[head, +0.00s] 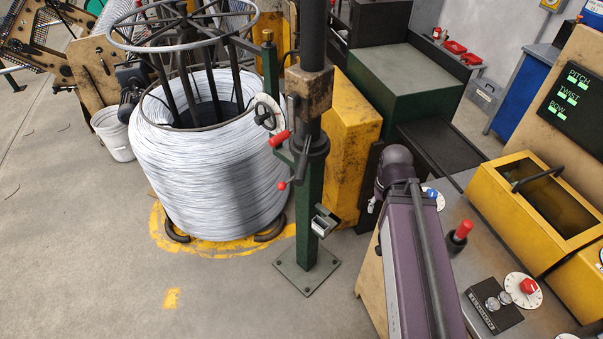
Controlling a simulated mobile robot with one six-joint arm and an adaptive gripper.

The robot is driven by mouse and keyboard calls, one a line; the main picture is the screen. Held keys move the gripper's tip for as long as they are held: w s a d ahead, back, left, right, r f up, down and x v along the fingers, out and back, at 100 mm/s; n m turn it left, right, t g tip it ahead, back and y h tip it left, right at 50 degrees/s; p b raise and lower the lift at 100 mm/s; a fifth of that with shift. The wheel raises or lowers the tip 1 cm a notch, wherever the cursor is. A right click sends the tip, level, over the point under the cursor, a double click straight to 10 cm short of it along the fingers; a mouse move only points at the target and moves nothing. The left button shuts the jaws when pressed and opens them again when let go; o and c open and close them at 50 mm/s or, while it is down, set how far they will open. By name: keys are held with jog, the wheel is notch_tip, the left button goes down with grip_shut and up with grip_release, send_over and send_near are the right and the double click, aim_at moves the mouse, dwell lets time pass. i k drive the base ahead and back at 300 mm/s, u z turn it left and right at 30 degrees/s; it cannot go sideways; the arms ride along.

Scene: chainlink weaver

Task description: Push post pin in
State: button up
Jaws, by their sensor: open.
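A green post (308,220) stands upright on a square floor plate, with a dark round column (314,40) rising from its top. A worn brown clamp block (309,90) sits around the column, and a dark collar is below it. A red grip (280,138) and a smaller red knob (282,185) stick out to the left of the post near the collar. I cannot tell which of these, if either, is the post pin, or how far in it sits. My purple arm link reaches up at the lower right, ending in a dark joint. My gripper cannot be made out.
A large wire coil (215,160) on a yellow-ringed stand is left of the post. A yellow cabinet (350,140) is close behind it. A control bench (480,260) with dials and a red-topped lever (459,236) is at right. Floor at left front is clear.

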aim_at(281, 186)
jog(key=z, duration=0.1)
jog(key=k, duration=2.25)
jog(key=u, duration=0.35)
jog(key=i, duration=1.65)
jog(key=u, duration=0.05)
